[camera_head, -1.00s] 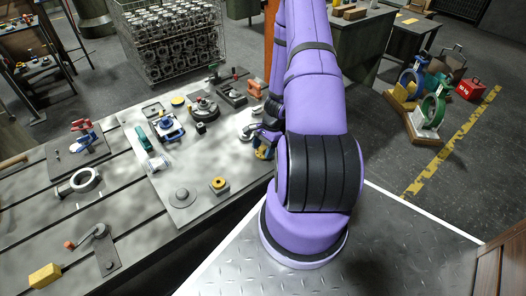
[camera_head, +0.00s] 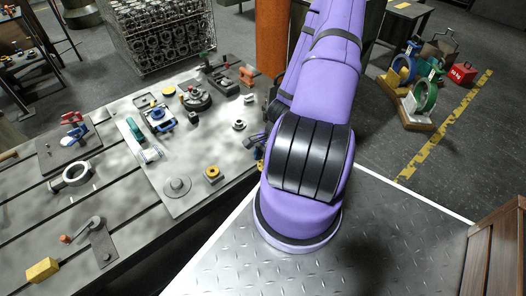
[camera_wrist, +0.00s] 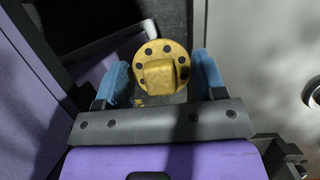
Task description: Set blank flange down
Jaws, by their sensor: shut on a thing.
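The blank flange (camera_wrist: 160,52) is a round yellow disc with a ring of dark holes and a raised square boss. In the wrist view it lies between the two blue fingers of my gripper (camera_wrist: 163,76), which is shut on it. A dark grey surface shows behind it; I cannot tell whether they touch. In the head view my purple arm hides most of the gripper. A little of it shows at the right edge of the bench (camera_head: 215,212), with a small yellow patch beside it.
A grey ring (camera_head: 73,178) and a yellow block (camera_head: 42,270) lie at left. A wire basket (camera_head: 165,38) stands behind. Ring castings stand on the floor at right.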

